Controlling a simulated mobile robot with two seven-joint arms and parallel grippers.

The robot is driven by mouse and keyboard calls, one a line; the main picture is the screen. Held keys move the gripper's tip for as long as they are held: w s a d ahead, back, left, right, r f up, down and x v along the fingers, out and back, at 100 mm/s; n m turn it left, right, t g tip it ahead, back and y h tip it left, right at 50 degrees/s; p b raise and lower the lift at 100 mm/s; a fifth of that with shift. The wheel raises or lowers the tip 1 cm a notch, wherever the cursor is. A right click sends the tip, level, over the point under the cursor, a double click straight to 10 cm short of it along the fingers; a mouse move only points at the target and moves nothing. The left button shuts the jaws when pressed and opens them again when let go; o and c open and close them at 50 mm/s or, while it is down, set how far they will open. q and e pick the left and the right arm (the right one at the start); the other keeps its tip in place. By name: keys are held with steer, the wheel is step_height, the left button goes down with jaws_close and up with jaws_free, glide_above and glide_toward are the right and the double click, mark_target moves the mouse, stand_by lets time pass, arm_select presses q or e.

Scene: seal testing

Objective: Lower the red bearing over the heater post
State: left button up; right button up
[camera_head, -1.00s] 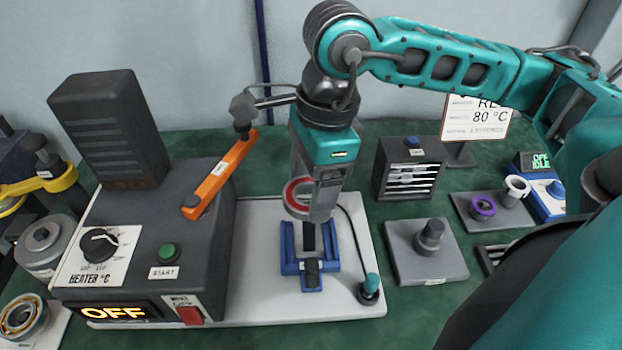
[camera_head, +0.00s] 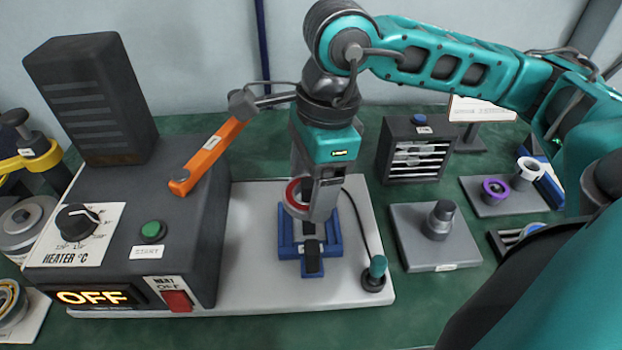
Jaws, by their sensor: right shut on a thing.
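The red bearing (camera_head: 293,192) is a red-rimmed ring, partly hidden by the gripper fingers. My right gripper (camera_head: 318,208) points down from above and is shut on the bearing. It holds it directly above the blue cradle (camera_head: 288,248) on the heater's pale base plate. The dark heater post (camera_head: 309,229) shows just below the bearing, inside the cradle. Its top is hidden by the bearing and fingers, so I cannot tell whether the ring is around it. My left gripper is not in view.
The heater box (camera_head: 185,245) stands at left with its orange arm (camera_head: 208,157) raised near the gripper; its display reads OFF. A grey block with a peg (camera_head: 437,225) stands further right.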

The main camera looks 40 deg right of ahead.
steer(key=shift+f, duration=0.35)
steer(key=shift+f+b, duration=0.65)
steer(key=shift+b, duration=0.25)
steer(key=shift+f+b, duration=0.6)
steer(key=shift+b, duration=0.05)
steer(key=shift+f+b, duration=0.75)
steer(key=shift+b, duration=0.05)
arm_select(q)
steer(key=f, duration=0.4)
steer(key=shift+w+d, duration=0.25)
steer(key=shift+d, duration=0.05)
arm_select(e)
steer(key=shift+f, duration=0.1)
arm_select(q)
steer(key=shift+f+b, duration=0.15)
steer(key=shift+b, duration=0.15)
arm_select(e)
steer(key=shift+f, duration=0.15)
steer(key=o, duration=1.3)
